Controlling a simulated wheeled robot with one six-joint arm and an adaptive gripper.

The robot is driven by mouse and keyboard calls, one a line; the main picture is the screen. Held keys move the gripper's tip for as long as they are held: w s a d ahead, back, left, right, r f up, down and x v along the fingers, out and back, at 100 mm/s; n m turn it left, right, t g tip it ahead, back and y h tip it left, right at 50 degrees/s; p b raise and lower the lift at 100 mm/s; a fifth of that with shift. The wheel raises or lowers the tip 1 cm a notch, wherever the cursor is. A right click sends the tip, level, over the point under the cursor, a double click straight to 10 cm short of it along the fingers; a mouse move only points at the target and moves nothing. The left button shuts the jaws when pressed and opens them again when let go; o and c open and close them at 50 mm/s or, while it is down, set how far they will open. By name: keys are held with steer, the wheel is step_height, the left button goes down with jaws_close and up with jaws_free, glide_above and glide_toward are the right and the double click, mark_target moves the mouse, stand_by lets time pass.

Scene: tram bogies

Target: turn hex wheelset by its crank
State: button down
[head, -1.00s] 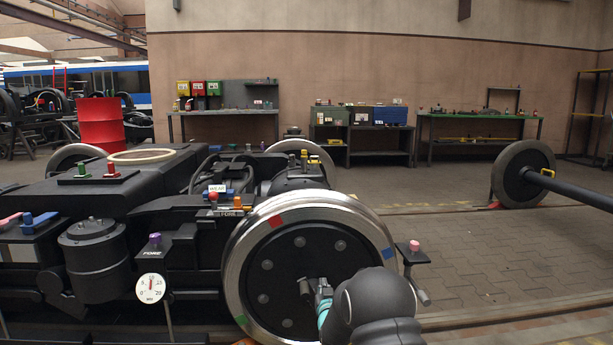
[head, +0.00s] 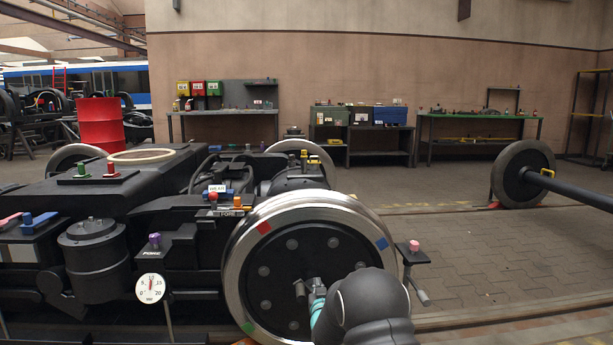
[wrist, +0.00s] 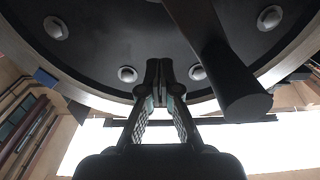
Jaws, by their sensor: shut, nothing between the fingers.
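The wheelset's near wheel (head: 268,255) has a silver rim and a dark disc with several bolt heads. Red (head: 264,228), blue (head: 382,243) and green (head: 249,328) marks sit on its rim. The crank handle (head: 299,289), a dark cylinder, stands out from the disc; it also shows in the wrist view (wrist: 238,90). My gripper (head: 314,286) is at the disc, right of the handle in the head view. In the wrist view my gripper (wrist: 166,68) is shut and empty, left of the handle. Whether it touches the handle, I cannot tell. My arm hides the wheel's lower right.
The dark bogie frame (head: 170,210) fills the left, with a dial gauge (head: 150,288) in front. A small stand with a pink knob (head: 414,246) is close right of the wheel. Another wheelset (head: 523,175) stands far right. Paved floor between is clear.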

mark_target(303, 286)
steer(key=shift+a, duration=0.55)
steer(key=shift+a, duration=0.15)
steer(key=shift+a+f, duration=0.2)
steer(key=shift+a, duration=0.7)
steer(key=shift+d, duration=0.1)
steer(key=shift+a+f, duration=0.35)
steer(key=shift+a, duration=0.5)
steer(key=shift+a+f, duration=0.1)
steer(key=shift+a, duration=0.05)
